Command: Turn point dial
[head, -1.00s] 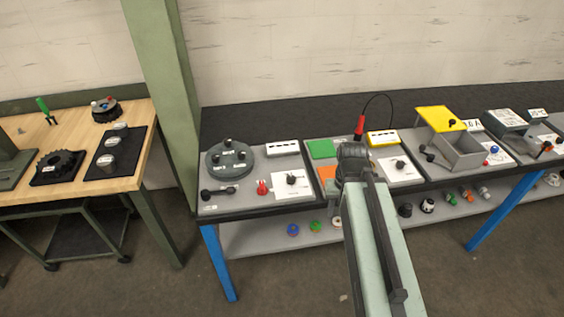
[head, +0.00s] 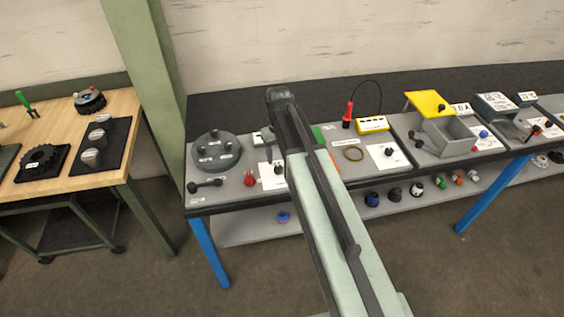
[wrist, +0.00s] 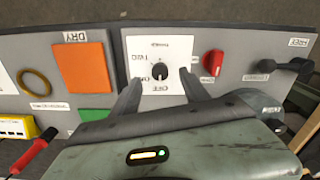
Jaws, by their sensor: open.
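The dial (wrist: 160,71) is a small black knob on a white plate (wrist: 175,87) with printed labels, one reading OFF, upside down in the wrist view. In the head view the same white plate (head: 271,182) is partly hidden by my arm. My gripper (wrist: 160,90) is open and empty. Its two dark fingers show in the wrist view, one on each side of the dial over the plate. I cannot tell their height above it. The fingers are not visible in the head view.
A red knob (wrist: 212,62) and a black handle (wrist: 285,67) lie to the right in the wrist view. An orange square (wrist: 84,67), a green square (wrist: 96,115) and a ring (wrist: 34,82) lie left. A round grey plate (head: 217,152) stands left of the dial plate.

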